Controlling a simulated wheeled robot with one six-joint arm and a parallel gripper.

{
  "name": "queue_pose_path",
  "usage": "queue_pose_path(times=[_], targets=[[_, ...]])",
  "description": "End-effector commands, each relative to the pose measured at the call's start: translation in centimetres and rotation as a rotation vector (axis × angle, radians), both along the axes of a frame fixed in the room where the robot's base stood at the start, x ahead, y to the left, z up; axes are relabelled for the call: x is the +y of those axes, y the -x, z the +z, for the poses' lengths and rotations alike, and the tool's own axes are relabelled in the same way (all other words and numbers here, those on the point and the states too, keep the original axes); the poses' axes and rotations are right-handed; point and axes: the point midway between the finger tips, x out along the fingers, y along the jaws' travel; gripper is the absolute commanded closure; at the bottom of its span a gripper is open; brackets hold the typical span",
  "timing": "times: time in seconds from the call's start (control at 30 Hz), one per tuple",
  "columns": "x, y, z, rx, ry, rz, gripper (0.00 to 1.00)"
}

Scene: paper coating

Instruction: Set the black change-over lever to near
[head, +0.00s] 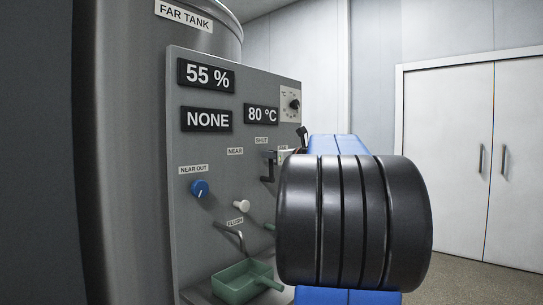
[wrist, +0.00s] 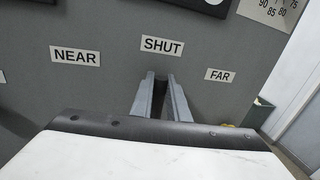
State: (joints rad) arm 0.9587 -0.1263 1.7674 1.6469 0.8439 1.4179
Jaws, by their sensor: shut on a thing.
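The black change-over lever (head: 267,170) is on the grey panel, below the labels, in the head view. In the wrist view my gripper (wrist: 160,80) has its two grey fingers close together just under the SHUT label (wrist: 162,45), shut on the lever, of which only a dark strip shows between them. The NEAR label (wrist: 76,56) is to the left and the FAR label (wrist: 219,75) to the right. The lever's grip stands in line with SHUT. My wrist hides much of this area in the head view.
The panel (head: 190,145) carries displays reading 55 %, NONE and 80 °C. A blue knob (head: 200,189) and a white knob (head: 242,206) stick out at lower left. A green tray (head: 235,285) is below. White doors (head: 470,150) stand at right.

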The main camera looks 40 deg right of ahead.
Motion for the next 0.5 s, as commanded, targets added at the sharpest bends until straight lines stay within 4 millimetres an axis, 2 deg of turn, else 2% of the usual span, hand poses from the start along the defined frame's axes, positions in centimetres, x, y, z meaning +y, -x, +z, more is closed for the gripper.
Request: queue_pose_path(times=[0.5], targets=[[3.8,0.3,-1.0,-0.031,0.386,0.001,1.0]])
